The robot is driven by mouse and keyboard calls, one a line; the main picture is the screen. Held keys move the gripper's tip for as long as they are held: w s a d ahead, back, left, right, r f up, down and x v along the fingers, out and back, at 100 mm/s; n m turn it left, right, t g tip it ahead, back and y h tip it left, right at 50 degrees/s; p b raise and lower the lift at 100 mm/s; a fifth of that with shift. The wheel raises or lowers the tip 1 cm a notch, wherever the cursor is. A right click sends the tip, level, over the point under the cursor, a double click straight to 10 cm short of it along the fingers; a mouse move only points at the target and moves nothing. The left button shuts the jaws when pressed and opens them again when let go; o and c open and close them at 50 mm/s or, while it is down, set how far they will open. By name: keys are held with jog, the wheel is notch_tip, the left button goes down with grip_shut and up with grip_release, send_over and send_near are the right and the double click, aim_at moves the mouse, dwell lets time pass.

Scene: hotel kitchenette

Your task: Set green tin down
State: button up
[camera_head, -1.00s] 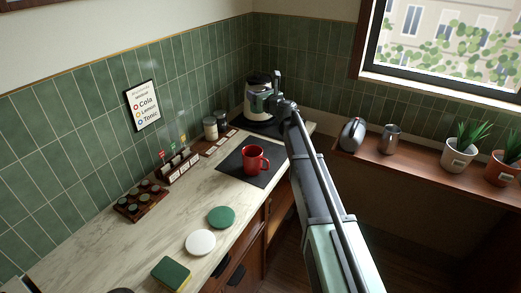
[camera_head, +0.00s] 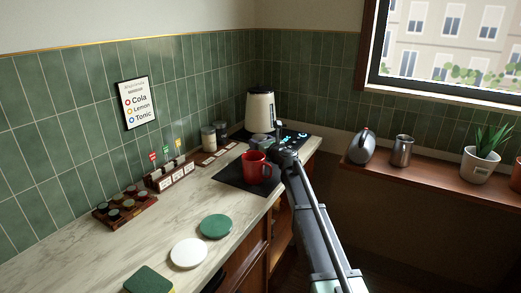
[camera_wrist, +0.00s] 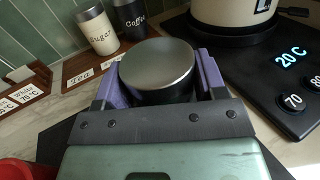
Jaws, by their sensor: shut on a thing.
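The held tin (camera_wrist: 157,66) has a flat grey metal lid and a dark side; its green colour is not clear here. My gripper (camera_wrist: 160,82) is shut on it, with a purple finger on each side. In the head view, my gripper (camera_head: 262,141) is between the red mug and the kettle. The tin's base is hidden, so I cannot tell whether it touches the counter. A wooden tray (camera_head: 217,155) holds a pale Sugar tin (camera_wrist: 97,31) and a black Coffee tin (camera_wrist: 129,18). Its Tea-labelled place, nearest the held tin, looks empty.
A red mug (camera_head: 256,167) stands on a dark mat (camera_head: 232,176), close to my arm. A cream kettle (camera_head: 260,108) stands on a black base with a lit 20 C display (camera_wrist: 290,57). The marble counter (camera_head: 150,232) has clear patches around the coasters (camera_head: 188,253).

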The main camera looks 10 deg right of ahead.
jog(key=shift+f, duration=0.1)
jog(key=o, duration=1)
jog(key=shift+o, duration=0.2)
jog(key=shift+r, duration=0.25)
jog(key=v, duration=1.2)
